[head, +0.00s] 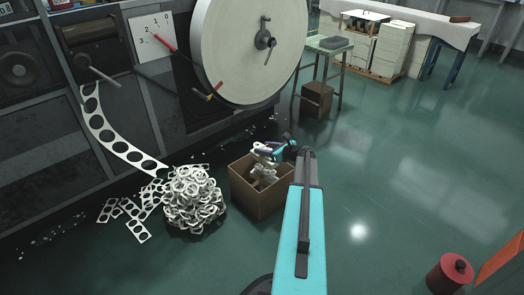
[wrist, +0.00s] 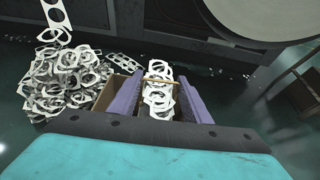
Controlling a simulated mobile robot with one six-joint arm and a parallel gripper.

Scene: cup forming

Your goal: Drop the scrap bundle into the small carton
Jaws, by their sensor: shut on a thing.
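The scrap bundle (wrist: 158,104) is a stack of pale punched metal pieces with a tan tie across it. My gripper (wrist: 160,92) is shut on it, one purple jaw on each side. In the head view the bundle (head: 264,176) hangs below my gripper (head: 266,153) at the mouth of an open brown carton (head: 257,202). The bundle's lower end is hidden, so I cannot tell whether it touches the carton's inside. In the wrist view a part of the carton (wrist: 112,92) shows left of the jaws.
A loose heap of scrap rings (head: 193,200) lies on the floor left of the carton. A punched strip (head: 120,146) hangs from the dark machine. Another brown box (head: 317,98) stands under the small table (head: 331,47). A red can (head: 449,273) is at lower right; floor between is clear.

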